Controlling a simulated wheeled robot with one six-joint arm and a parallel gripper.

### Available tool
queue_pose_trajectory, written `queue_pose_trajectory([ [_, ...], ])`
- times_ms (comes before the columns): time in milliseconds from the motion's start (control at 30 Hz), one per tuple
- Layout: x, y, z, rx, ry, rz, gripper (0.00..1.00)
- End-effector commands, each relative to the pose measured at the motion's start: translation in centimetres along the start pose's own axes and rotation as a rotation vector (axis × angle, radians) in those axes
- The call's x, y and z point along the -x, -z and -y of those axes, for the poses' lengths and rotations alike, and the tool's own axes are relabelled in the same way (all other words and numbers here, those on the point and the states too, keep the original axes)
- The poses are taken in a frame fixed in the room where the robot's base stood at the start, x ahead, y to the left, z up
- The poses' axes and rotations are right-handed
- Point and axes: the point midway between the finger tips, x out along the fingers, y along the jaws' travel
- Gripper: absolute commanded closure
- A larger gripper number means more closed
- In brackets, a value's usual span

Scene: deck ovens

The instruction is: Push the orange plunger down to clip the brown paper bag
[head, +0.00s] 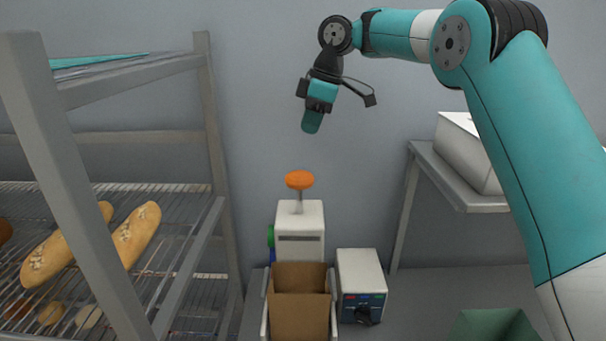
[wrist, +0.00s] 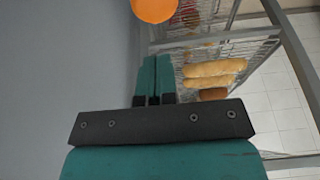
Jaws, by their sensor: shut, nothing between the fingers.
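The orange plunger (head: 299,180) stands raised on a thin rod above the white clipping machine (head: 300,217) in the head view. Its orange knob (wrist: 154,9) also shows at the top edge of the wrist view, partly cut off. The brown paper bag (head: 300,303) stands in front of the machine, its top open. My gripper (head: 311,125) is shut and empty, pointing down, above the plunger and apart from it. In the wrist view the fingers (wrist: 153,75) lie together.
A metal rack (head: 207,120) with bread loaves (head: 137,235) stands at the left. A small white box (head: 360,273) with buttons sits right of the bag. A side shelf (head: 455,178) holds a pale box (head: 463,150). A green bin (head: 494,326) is at front right.

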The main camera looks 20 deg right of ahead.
Motion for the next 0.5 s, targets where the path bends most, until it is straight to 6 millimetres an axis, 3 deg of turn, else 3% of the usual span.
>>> queue_pose_trajectory([
  [33, -2.1, -0.2, 0.1, 0.0, 0.001, 0.0, 1.0],
  [200, -5.5, -0.1, 0.1, 0.0, 0.002, 0.0, 1.0],
  [500, -9.1, -0.8, 0.1, -0.001, 0.003, 0.0, 1.0],
])
